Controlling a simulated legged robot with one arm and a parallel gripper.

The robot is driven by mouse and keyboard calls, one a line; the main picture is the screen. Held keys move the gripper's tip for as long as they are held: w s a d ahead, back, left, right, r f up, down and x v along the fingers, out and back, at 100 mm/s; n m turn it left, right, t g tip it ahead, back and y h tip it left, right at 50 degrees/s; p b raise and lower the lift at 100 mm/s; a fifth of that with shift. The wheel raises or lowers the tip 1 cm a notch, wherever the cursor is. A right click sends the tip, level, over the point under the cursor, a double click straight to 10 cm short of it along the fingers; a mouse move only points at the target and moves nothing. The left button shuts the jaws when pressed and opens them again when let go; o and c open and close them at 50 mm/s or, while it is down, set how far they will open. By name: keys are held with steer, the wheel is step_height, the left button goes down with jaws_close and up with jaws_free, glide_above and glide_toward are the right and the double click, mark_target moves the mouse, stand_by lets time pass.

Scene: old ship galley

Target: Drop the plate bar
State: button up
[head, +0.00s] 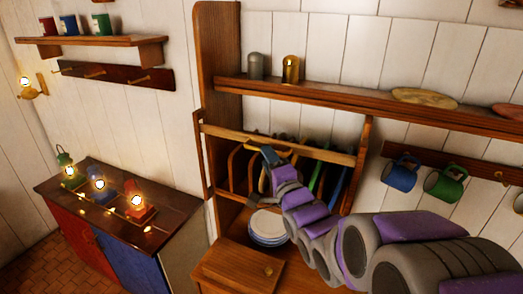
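The plate bar (325,152) is a light wooden rail. It runs across the upper front of the wooden plate rack (208,165), between its side posts. Several coloured plates (338,188) stand upright in slots behind and below the bar. My gripper (262,176) is in front of the rack, with its upper part close to the left half of the bar by a yellowish piece (256,141). I cannot tell whether it touches the bar, or whether its fingers are open or shut. My purple and grey arm hides the rack's lower right part.
A shelf (350,98) runs above. Mugs (402,174) hang at right. Lit lanterns (135,208) stand on the left cabinet (165,190).

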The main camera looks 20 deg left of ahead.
steer(key=shift+w+r, duration=0.25)
steer(key=shift+w, duration=0.35)
steer(key=shift+w+r, duration=0.2)
steer(key=shift+w, duration=0.35)
steer(key=shift+w+a, duration=0.2)
steer(key=shift+a, duration=0.3)
steer(key=shift+a+f, duration=0.2)
steer(key=shift+a, duration=0.7)
steer(key=shift+d+r, duration=0.15)
steer(key=shift+d, duration=0.55)
steer(key=c, duration=0.6)
jaws_close()
